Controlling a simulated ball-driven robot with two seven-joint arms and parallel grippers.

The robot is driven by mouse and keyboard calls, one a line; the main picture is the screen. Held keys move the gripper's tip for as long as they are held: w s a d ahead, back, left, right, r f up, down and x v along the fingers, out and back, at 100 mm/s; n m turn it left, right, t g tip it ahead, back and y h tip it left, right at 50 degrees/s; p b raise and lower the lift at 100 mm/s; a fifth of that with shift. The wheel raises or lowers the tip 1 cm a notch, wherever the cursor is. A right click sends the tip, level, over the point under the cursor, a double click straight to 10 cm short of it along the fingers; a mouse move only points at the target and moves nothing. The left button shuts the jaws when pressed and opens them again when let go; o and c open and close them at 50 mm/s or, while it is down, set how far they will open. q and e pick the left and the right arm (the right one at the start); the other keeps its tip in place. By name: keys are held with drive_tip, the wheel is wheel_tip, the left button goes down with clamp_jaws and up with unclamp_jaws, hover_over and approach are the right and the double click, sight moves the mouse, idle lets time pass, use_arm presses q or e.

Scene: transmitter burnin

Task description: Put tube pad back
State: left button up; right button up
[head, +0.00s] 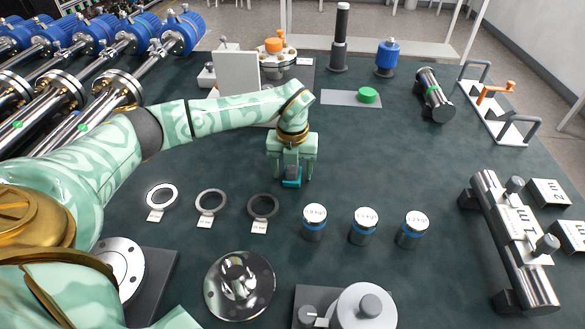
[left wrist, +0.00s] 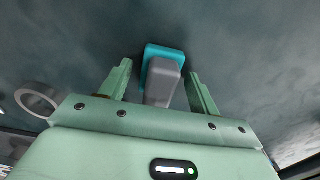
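A small teal pad with a grey block on top, which I take for the tube pad (head: 291,183), is at the middle of the dark green table. It also shows in the left wrist view (left wrist: 162,85). My left gripper (head: 292,174) points down over it, with one finger on each side of the grey block. In the left wrist view the left gripper's fingers (left wrist: 160,88) stand apart, with a gap showing beside the block, so it is open around it. Whether the pad touches the table is hard to tell. My right gripper is out of view.
Three labelled rings (head: 211,202) and three silver weights (head: 314,223) stand in front of the gripper. A grey plate (head: 340,98) with a green disc (head: 367,95) lies behind it. A long steel cylinder (head: 512,240) is at the right.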

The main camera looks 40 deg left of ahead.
use_arm(q)
wheel_tip(320, 180, up, 11)
drive_tip(key=p, duration=0.4)
drive_tip(key=shift+r+p, duration=0.15)
drive_tip(key=shift+p, duration=0.2)
drive_tip(key=shift+r, duration=0.5)
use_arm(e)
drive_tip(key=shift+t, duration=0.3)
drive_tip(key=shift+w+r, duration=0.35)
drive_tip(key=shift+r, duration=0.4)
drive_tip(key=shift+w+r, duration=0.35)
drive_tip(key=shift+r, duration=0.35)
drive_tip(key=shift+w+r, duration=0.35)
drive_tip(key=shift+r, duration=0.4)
